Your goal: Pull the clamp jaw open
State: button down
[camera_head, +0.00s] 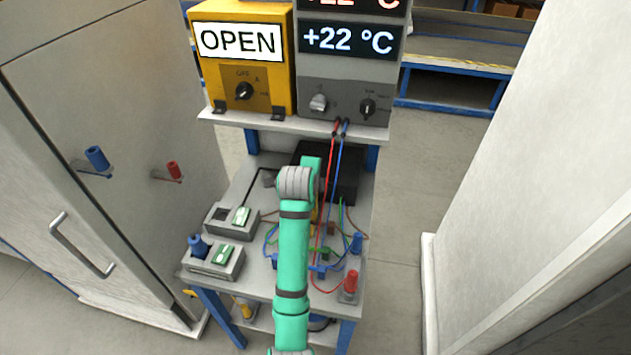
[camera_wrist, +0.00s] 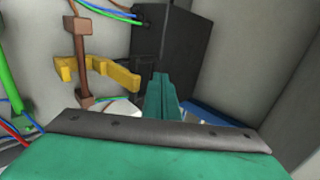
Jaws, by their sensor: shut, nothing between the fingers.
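In the wrist view a yellow two-armed piece (camera_wrist: 108,75), which looks like the clamp, crosses a brown upright bar (camera_wrist: 82,62) left of centre. I cannot tell which part is its jaw. My gripper (camera_wrist: 161,80) is shut and empty, its teal fingers together. Its tips appear to the right of the yellow piece's right end and apart from it, in front of a black box (camera_wrist: 178,48). In the head view my arm covers most of the clamp area, and only a little yellow shows beside it. The fingers cannot be made out there.
Colored cables and a red terminal (camera_head: 350,284) lie right of my arm on the bench. Two grey boxes (camera_head: 212,262) (camera_head: 232,219) stand on its left. A yellow panel (camera_head: 245,60) reading OPEN stands behind. A tall cabinet (camera_head: 100,150) flanks the left.

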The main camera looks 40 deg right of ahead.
jog(key=s+a+r, duration=0.2)
jog(key=r, duration=0.4)
jog(key=s+a+r, duration=0.3)
jog(key=r, duration=0.3)
jog(key=shift+a, duration=0.25)
